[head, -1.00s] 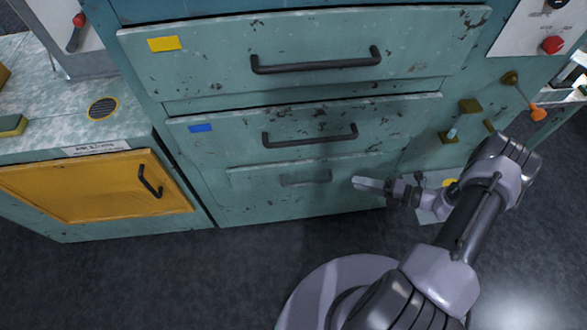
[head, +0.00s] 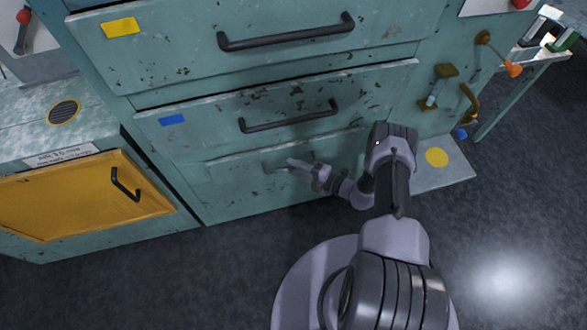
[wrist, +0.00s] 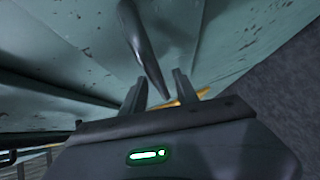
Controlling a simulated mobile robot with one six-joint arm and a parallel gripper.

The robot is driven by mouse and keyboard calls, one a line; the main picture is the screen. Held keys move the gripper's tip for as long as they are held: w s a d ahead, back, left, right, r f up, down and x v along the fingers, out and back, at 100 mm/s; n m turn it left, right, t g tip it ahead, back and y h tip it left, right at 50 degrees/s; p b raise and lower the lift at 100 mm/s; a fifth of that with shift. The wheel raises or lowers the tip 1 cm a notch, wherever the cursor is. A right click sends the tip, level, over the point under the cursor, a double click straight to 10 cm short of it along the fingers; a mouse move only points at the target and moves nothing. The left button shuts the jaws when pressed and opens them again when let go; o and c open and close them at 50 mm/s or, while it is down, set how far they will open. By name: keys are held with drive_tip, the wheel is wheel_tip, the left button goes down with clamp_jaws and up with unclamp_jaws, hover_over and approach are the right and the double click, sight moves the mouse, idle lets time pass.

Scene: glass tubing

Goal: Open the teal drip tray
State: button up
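The teal drip tray (head: 232,188) is the low bottom panel of the teal cabinet; its front looks flush with the cabinet. Its handle (head: 273,170) is partly hidden by my gripper (head: 297,165) in the head view. In the wrist view the dark bar handle (wrist: 146,50) runs down from the top edge, and its lower end lies between the two fingers. My gripper (wrist: 160,92) shows its fingers apart there, with gaps to the handle. I cannot tell how deep the handle sits between them.
Above are a drawer with a blue label (head: 173,119) and one with a yellow label (head: 121,27), both with bar handles. A yellow door (head: 80,197) is at left. Brass valve fittings (head: 445,72) are at right. The dark floor (head: 200,280) in front is clear.

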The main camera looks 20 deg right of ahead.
drive_tip(key=shift+w+a, duration=0.3)
clamp_jaws()
idle(1.3)
